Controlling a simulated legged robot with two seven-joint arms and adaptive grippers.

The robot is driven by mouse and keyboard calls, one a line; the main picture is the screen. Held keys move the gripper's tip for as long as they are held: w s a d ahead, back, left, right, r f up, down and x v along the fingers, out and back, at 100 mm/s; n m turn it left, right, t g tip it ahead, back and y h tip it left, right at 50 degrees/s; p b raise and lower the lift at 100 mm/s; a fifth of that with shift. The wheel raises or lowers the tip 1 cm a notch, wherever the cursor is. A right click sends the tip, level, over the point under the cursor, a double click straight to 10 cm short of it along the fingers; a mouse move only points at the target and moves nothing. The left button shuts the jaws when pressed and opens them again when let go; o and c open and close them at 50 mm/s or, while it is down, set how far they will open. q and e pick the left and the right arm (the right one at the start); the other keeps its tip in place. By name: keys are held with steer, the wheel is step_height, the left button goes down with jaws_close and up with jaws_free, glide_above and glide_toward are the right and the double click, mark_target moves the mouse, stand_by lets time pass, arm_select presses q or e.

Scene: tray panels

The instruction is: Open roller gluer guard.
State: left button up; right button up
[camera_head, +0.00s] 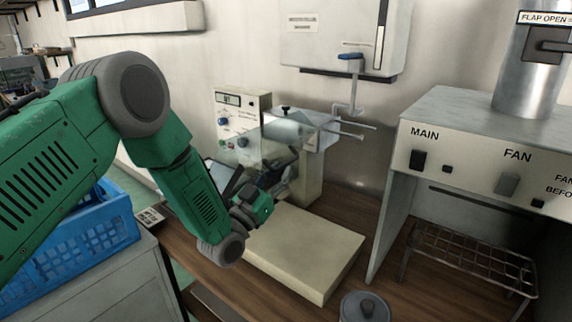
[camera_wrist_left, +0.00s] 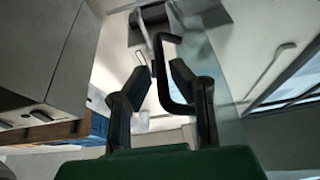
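The roller gluer (camera_head: 243,120) stands against the wall, with a cream control panel and a cream base plate (camera_head: 310,250) in front. A clear, glassy guard (camera_head: 290,130) shows at its upper part. My left gripper (camera_head: 284,178) is just below and in front of it. In the left wrist view a clear pane (camera_wrist_left: 228,75) stands to the right, with a black bent handle (camera_wrist_left: 160,75) beside it. The fingers of my left gripper (camera_wrist_left: 160,76) are apart, with the handle between their tips. Whether they touch it I cannot tell. My right gripper is not in view.
A metal cabinet (camera_head: 440,110) with MAIN and FAN switches stands at the right, with a wire rack (camera_head: 470,260) below. A grey lidded pot (camera_head: 365,306) is at the front. A blue crate (camera_head: 85,255) is at the left, behind my arm.

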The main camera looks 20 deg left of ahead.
mark_target(284, 149)
arm_select(q)
steer(key=shift+x, duration=0.95)
steer(key=shift+w+r, duration=0.1)
steer(key=shift+w, duration=0.1)
steer(key=shift+a, duration=0.1)
jaws_close()
steer(key=shift+w+a+r+n+t+y, duration=0.15)
steer(key=shift+a+r+n+y, duration=0.3)
steer(key=shift+n, duration=0.5)
steer(key=shift+w+a+r+n+t+y, duration=0.15)
steer(key=shift+a+r+n+y, duration=0.3)
steer(key=shift+n, duration=0.5)
jaws_free()
steer(key=shift+d, duration=0.1)
steer(key=v, duration=1.2)
